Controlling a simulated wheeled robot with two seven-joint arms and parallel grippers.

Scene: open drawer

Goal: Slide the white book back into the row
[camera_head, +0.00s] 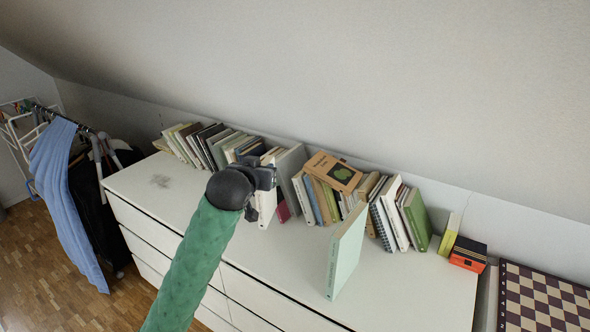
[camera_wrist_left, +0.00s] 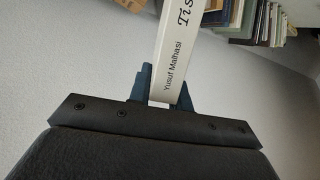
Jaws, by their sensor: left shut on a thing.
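The white book (camera_head: 267,206) is upright in front of the row, partly hidden behind my gripper in the head view. In the left wrist view the white book (camera_wrist_left: 188,45) shows its spine with black lettering, between the two fingers. My left gripper (camera_head: 264,178) is shut on it; the fingers also show in the left wrist view (camera_wrist_left: 164,92). The row of books (camera_head: 318,198) stands along the wall on the white dresser (camera_head: 250,245). A grey-white book (camera_head: 290,165) stands just behind the gripper. My right gripper is not in view.
A pale green book (camera_head: 346,252) stands upright forward of the row, to the right. An orange book (camera_head: 333,171) lies on top of the row. A black-and-orange box (camera_head: 468,253) and a chessboard (camera_head: 540,300) are at the right. The dresser top's left front is clear.

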